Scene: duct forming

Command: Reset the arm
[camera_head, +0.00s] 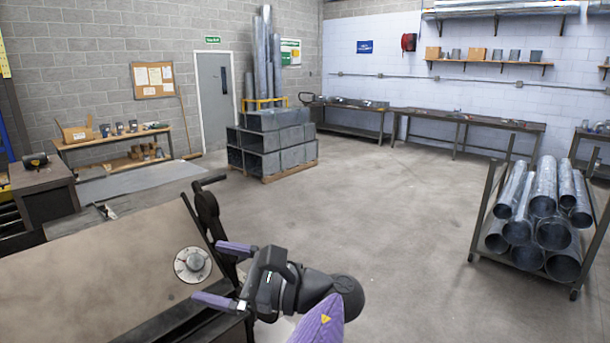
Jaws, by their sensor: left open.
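My left gripper (226,275) is at the lower middle of the head view, with its dark wrist and a purple arm link behind it. Its two purple fingers point left and stand wide apart, with nothing between them. They are just right of a round silver dial (192,265) on the tan sloping top of a machine (95,270). I cannot tell whether the fingers touch the machine's edge. A dark lever (208,210) rises at the machine's right edge, just beyond the fingers. My right gripper is not in view.
A rack (476,215) of round metal ducts (540,205) stands at the right. A pallet (290,172) with square ducts (265,145) stands at the back. Workbenches (465,118) line the far wall. The concrete floor (400,210) between them is clear.

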